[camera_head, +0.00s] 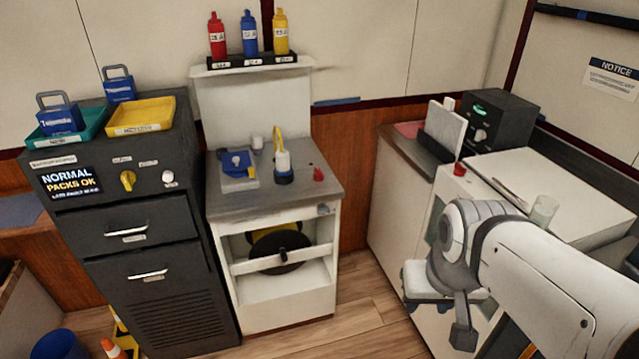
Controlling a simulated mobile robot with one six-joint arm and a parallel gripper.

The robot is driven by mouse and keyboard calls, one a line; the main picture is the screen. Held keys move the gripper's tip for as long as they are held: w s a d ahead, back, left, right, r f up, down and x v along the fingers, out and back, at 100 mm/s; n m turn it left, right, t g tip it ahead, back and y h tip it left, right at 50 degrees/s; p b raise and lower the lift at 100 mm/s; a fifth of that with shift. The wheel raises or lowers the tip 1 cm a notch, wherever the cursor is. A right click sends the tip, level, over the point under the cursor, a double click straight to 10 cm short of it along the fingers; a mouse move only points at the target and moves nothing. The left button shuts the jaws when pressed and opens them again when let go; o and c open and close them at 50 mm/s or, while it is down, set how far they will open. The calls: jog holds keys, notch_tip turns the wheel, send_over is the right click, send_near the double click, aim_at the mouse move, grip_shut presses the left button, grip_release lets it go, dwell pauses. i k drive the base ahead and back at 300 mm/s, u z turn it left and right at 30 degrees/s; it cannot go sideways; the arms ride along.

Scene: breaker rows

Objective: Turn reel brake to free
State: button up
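A dark reel with a yellow part (275,250) sits in the open front of the middle white cabinet (238,318), behind a pale crossbar (262,264). A small dark fitting (324,209) is on the cabinet's front edge at the upper right. A small red knob (318,174) stands on the grey countertop. No readable label marks which part is the reel brake, and I cannot tell its setting. My gripper (462,334) hangs at the end of my pale arm, right of the cabinet and apart from it. Its fingers are only partly visible.
A dark panel cabinet (146,262) with a yellow knob (128,180) stands at left. An orange cone (112,348) is at lower left. Wood floor before the middle cabinet is clear.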

aim_at(321, 209)
jog(key=u, duration=1.1)
jog(key=i, duration=1)
